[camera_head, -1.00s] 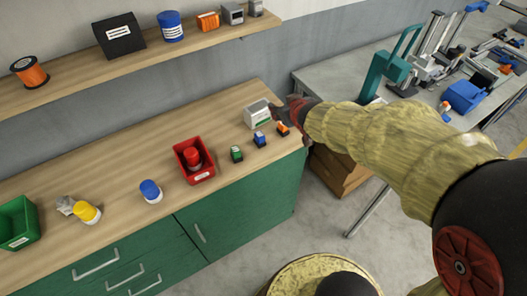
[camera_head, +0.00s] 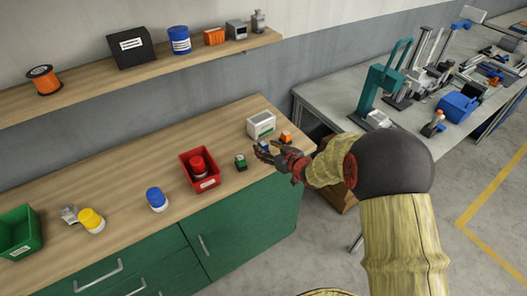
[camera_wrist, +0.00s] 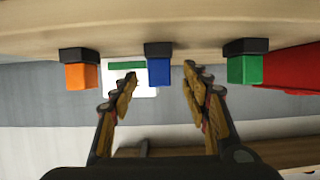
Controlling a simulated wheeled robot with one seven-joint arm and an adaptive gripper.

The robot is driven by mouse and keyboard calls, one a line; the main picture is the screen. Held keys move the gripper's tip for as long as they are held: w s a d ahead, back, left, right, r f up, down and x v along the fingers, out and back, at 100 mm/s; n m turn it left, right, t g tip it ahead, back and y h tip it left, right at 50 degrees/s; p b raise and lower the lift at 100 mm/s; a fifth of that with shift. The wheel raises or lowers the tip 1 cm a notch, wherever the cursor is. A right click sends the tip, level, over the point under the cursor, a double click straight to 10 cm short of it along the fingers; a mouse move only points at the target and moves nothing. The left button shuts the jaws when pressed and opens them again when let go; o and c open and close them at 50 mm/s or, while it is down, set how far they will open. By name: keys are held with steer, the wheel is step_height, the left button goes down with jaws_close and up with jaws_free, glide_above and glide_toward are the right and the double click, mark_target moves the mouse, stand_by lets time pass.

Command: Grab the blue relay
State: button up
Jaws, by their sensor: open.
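The blue relay (camera_wrist: 159,70) is a small blue block with a black base, on the wooden counter (camera_head: 120,150). In the wrist view, which looks upside down, it shows between the two spread fingers of my gripper (camera_wrist: 160,85), beyond their tips and not visibly touched. In the head view my gripper (camera_head: 268,153) is at the counter's right end and mostly hides the blue relay (camera_head: 264,146). My gripper is open and empty. A green relay (camera_head: 241,162) stands to the left and an orange relay (camera_head: 286,137) to the right.
A white box (camera_head: 261,124) stands behind the relays. A red bin (camera_head: 201,184) holding a red-capped thing is further left. Blue (camera_head: 156,197) and yellow (camera_head: 90,218) capped jars and a green bin (camera_head: 18,240) stand beyond. A shelf (camera_head: 150,72) runs along the wall above.

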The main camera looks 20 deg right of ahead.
mark_target(266, 148)
steer(key=shift+b+x, duration=0.3)
steer(key=shift+x, duration=1.2)
steer(key=shift+c, duration=1.3)
jaws_close()
